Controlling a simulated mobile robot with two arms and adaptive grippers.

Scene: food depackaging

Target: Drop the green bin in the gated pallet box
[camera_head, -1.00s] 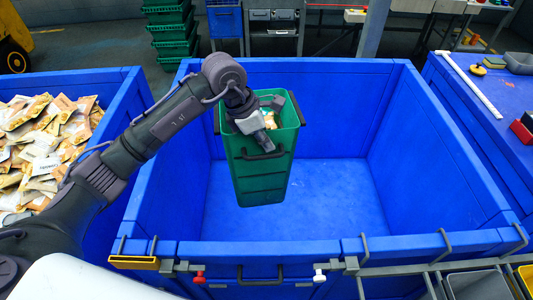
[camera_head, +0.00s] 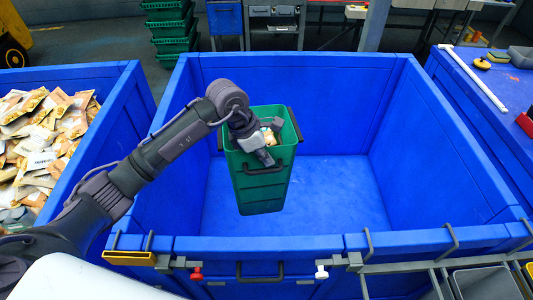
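The green bin (camera_head: 262,187) hangs upright inside the blue gated pallet box (camera_head: 420,150), left of its middle. Its top edge is below the box's far rim in the picture, and bare blue floor shows to its right. A few packages (camera_head: 268,136) show inside the bin. My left gripper (camera_head: 262,150) is at the bin's near rim, with its fingers over the rim by the dark handle, and it appears shut on the bin. Whether the bin's bottom touches the box floor is hard to tell. My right gripper is not in view.
Another blue box (camera_head: 128,105) full of packages (camera_head: 40,140) stands at left. A blue table (camera_head: 490,100) is at right. Stacked green crates (camera_head: 172,30) stand behind. Grey rails and bins (camera_head: 485,283) line the front right. The pallet box's right half is clear.

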